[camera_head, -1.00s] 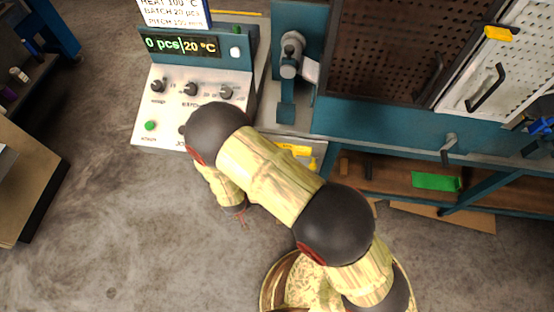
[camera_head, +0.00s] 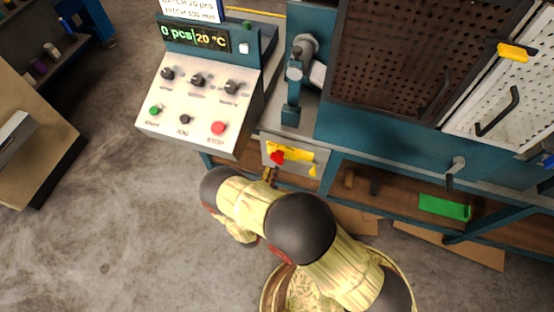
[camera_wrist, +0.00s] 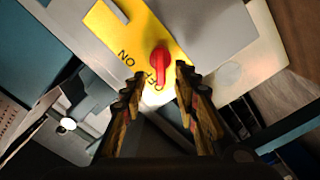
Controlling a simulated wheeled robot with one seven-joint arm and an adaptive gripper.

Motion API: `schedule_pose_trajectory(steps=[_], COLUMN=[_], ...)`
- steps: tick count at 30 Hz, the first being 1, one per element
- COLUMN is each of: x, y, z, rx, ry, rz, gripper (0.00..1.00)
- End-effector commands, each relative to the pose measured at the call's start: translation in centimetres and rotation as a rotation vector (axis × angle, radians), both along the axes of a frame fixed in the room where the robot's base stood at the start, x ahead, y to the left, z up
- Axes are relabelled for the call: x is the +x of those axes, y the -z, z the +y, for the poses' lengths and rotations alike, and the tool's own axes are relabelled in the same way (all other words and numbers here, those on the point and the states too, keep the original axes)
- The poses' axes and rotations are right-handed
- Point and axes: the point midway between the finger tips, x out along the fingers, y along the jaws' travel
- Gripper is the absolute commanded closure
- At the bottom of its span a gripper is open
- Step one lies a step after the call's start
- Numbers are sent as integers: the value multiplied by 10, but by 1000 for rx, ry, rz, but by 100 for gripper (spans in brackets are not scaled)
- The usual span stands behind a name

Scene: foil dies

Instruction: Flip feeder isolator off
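The feeder isolator is a red rotary handle (camera_head: 277,157) on a yellow plate (camera_head: 300,154), on the grey front panel below the control box. The handle's long end lies toward the OFF lettering. My gripper (camera_wrist: 157,80) is open, with its fingertips apart on either side of the handle's lower end. I cannot tell whether they touch it. In the head view my gripper (camera_head: 271,174) is just below the handle.
The control box (camera_head: 190,120) above left has black knobs, a green button (camera_head: 154,111) and a red button (camera_head: 218,128). A metal lever (camera_head: 300,65) stands behind the isolator. A perforated dark guard (camera_head: 415,60) is at right. A green item (camera_head: 444,207) lies on the lower shelf.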

Motion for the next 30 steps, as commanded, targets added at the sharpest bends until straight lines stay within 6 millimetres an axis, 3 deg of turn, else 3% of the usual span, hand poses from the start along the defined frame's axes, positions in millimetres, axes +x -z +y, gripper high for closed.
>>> schedule_pose_trajectory(steps=[15, 26, 30], x=[62, 67, 67], y=[1, 0, 1], z=[-23, -24, -24], rx=[4, 4, 4], ry=[1, 0, -1], rz=[1, 1, 2], gripper=[70, 70, 78])
